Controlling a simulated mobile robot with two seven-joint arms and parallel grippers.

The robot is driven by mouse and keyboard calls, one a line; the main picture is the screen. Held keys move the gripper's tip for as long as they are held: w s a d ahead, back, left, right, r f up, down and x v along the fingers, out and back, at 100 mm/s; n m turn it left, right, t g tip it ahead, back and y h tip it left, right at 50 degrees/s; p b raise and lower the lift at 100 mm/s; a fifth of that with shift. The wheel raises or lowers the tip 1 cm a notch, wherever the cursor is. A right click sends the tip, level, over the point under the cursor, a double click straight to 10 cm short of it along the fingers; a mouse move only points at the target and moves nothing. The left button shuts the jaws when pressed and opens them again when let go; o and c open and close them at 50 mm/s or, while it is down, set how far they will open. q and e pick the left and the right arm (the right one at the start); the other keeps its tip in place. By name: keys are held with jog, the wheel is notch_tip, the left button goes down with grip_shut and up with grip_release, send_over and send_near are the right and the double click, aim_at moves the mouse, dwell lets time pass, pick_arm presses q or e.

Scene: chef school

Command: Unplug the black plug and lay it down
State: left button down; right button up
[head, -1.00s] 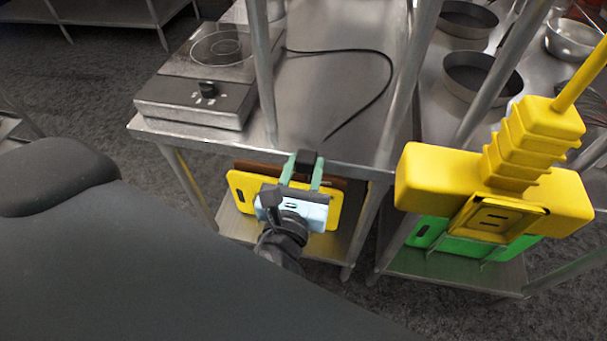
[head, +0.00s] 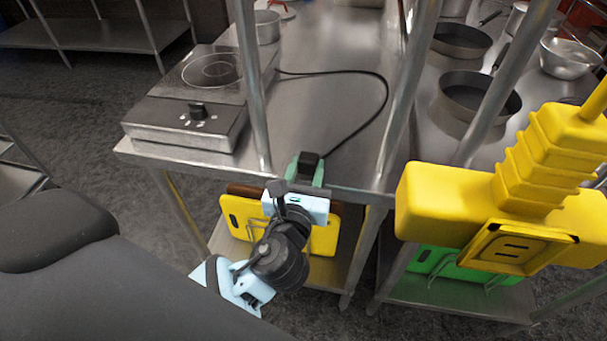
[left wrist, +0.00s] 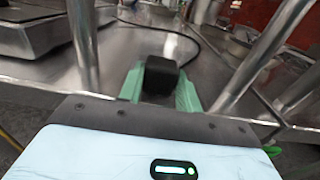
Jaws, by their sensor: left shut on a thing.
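My left gripper (head: 306,168) has its two green fingers shut on the black plug (head: 309,160), above the front edge of the steel table (head: 325,75). The plug also shows between the fingers in the left wrist view (left wrist: 160,76). I cannot tell whether it touches the tabletop. Its black cord (head: 386,95) curves back over the table to the hot plate (head: 190,110). The yellow outlet box (head: 440,205) hangs at the right, apart from the plug, and the socket face (head: 510,248) I see has nothing in it. My right gripper is not in view.
Steel posts (head: 250,90) rise at the table's front edge on both sides of my gripper. Yellow boards (head: 235,215) hang below the edge. Pans (head: 475,95) stand on the right table. The tabletop between hot plate and cord is clear.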

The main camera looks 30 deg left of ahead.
pick_arm(q)
jog(key=shift+w+a+f, duration=0.15)
jog(key=shift+w+f, duration=0.1)
jog(key=shift+w, duration=0.35)
jog(key=shift+w+a+f, duration=0.15)
jog(key=shift+w+f, duration=0.05)
jog(key=shift+w, duration=0.4)
jog(key=c, duration=0.9)
grip_release()
jog(key=v, duration=0.8)
jog(key=shift+w, duration=0.1)
